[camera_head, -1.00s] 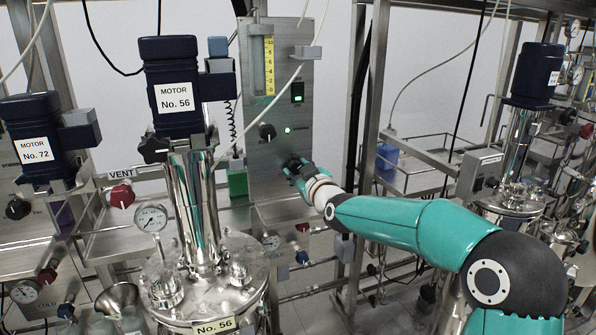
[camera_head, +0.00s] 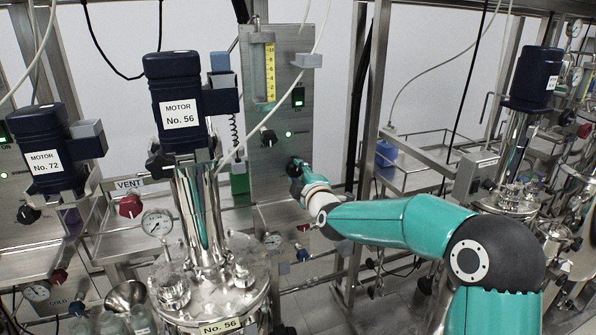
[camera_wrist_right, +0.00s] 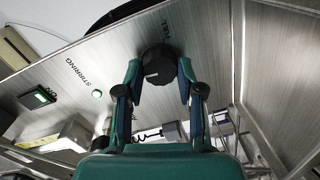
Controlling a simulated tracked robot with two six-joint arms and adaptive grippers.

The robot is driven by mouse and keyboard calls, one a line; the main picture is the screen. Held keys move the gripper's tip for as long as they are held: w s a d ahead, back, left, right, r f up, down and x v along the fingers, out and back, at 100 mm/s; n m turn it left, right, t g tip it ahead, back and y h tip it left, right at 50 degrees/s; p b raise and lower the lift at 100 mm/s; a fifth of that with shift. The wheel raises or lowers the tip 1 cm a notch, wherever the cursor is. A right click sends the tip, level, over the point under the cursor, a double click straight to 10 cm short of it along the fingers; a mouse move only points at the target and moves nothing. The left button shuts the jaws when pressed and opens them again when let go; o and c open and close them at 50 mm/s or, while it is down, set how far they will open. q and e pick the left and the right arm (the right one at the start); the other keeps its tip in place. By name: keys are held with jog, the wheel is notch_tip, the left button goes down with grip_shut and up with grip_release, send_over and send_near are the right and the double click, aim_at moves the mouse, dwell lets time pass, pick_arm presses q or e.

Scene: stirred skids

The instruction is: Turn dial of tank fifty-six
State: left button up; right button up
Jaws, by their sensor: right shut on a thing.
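Tank fifty-six (camera_head: 225,300) stands at the lower middle, a steel vessel with a "No. 56" plate and a dark blue motor (camera_head: 180,105) marked "No. 56". Behind it to the right is a steel panel (camera_head: 265,190) with a black knob (camera_head: 268,137) and green lights. My right gripper (camera_head: 296,170) is at the panel, below and right of that knob. In the right wrist view its fingers are shut on a round black dial (camera_wrist_right: 158,62), one on each side. My left gripper is not in view.
Motor No. 72 (camera_head: 48,150) stands at the left. A red vent knob (camera_head: 130,205) and a pressure gauge (camera_head: 157,222) are left of the tank's column. A steel frame post (camera_head: 372,95) rises right of the panel. A white tube hangs across the panel.

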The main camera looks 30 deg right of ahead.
jog(key=shift+a+f+n, duration=0.15)
jog(key=shift+n, duration=0.35)
jog(key=o, duration=1.1)
jog(key=shift+w, duration=0.1)
jog(key=shift+o, duration=0.2)
jog(key=v, duration=1.2)
